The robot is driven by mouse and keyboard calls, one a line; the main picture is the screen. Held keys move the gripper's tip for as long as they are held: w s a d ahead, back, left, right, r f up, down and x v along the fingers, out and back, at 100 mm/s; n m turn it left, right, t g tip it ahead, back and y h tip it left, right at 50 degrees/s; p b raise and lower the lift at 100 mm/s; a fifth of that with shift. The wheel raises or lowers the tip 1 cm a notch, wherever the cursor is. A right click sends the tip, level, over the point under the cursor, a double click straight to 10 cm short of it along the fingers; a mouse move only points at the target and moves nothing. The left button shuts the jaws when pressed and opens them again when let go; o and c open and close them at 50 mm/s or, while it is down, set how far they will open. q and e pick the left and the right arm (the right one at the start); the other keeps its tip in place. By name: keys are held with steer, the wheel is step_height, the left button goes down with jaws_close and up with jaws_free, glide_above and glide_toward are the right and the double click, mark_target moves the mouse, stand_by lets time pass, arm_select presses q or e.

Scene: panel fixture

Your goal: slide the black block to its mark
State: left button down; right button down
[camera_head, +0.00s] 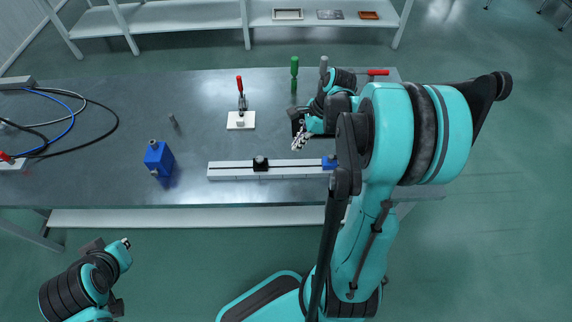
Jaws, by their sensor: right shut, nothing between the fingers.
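The block is left of the rail's middle. A blue piece (329,162) sits at the rail's right end, partly covered by my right arm. I cannot make out a mark on the rail. My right gripper (298,143) is shut and empty. In the picture it lies above and to the right of the black block, apart from it. My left gripper (125,243) is at the lower left, off the table's front edge; its fingers are too small to read.
A white base with a red-handled clamp (240,100) stands behind the rail. A blue box (158,158) stands left of it. Black and blue cables (70,120) lie at the far left. Green (294,70) and grey-handled tools stand at the back. My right arm hides the table's right side.

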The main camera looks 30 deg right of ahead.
mark_target(268, 166)
steer(key=b+x, duration=0.4)
steer(key=x, duration=0.6)
steer(key=shift+d+f, duration=0.15)
steer(key=w+a, duration=0.1)
steer(key=a, duration=0.2)
steer(key=shift+w+b, duration=0.35)
steer(key=shift+w, duration=0.05)
steer(key=shift+w+a, duration=0.2)
steer(key=shift+a, duration=0.05)
steer(key=shift+w+a, duration=0.3)
steer(key=shift+a, duration=0.3)
steer(key=shift+d, duration=0.15)
